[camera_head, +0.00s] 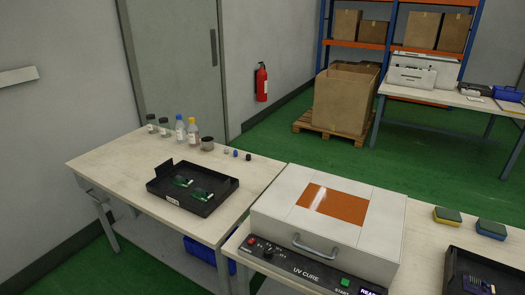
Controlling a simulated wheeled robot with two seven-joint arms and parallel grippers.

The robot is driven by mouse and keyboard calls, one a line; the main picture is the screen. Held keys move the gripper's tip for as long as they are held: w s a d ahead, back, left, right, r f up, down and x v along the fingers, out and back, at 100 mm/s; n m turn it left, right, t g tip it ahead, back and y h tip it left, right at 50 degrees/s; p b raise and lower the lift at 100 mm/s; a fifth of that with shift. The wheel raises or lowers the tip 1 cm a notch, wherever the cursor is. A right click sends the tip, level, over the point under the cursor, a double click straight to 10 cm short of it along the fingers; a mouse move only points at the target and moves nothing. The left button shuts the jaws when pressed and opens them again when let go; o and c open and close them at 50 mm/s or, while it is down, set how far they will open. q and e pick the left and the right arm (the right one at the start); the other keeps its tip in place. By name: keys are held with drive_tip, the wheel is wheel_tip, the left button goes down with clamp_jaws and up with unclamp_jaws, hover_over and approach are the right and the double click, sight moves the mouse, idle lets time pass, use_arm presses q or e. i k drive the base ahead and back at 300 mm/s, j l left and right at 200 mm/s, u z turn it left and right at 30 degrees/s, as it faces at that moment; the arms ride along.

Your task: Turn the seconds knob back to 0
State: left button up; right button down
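The white UV CURE box (270,209) stands on the near bench, with an orange window (334,204) in its lid and a grey handle (314,246) on its front. The lid looks shut. Its black front panel (300,269) carries a red button (251,241) and a small dark knob (268,253) at the left. The knob markings are too small to read, so I cannot tell which is the seconds knob or its setting. A green START button (345,282) and a partly cut-off lit display (370,292) are at the right. Neither of my grippers is in view.
A black tray (175,202) with green circuit boards lies on the left bench (105,160), bottles (180,128) behind it. Sponges (447,215) and another black tray (452,275) are right of the box. Green floor is open behind the benches.

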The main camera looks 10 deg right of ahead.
sight(268, 252)
drive_tip(key=i+l+z, duration=0.5)
drive_tip(key=i+z, duration=0.15)
drive_tip(key=z, duration=0.15)
